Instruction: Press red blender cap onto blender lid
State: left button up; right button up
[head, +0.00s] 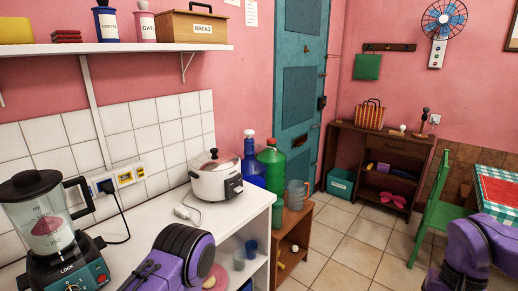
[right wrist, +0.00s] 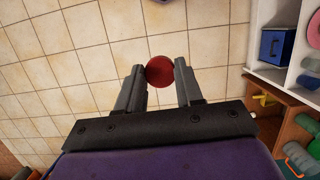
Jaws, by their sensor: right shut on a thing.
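The blender (head: 50,225) stands at the left end of the white counter in the head view. Its clear jar holds something pinkish red, and a black lid (head: 30,182) sits on top. The lid's top detail is too small to make out. In the right wrist view my right gripper (right wrist: 160,75) is shut on a round, dark red cap (right wrist: 160,70), held between its two fingertips above the tiled floor. The cap is away from the blender and does not show in the head view. My left gripper is not in view; purple arm parts show at the bottom of the head view.
A white rice cooker (head: 216,180) stands at the counter's far end, with blue (head: 252,165) and green (head: 271,165) bottles beyond it. A black plug and cord are at the wall outlet (head: 126,178) behind the blender. A shelf (head: 120,48) hangs above. The floor (head: 335,235) at centre right is clear.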

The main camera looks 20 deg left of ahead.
aim_at(25, 186)
jog(key=i, duration=1.1)
jog(key=u, duration=2.45)
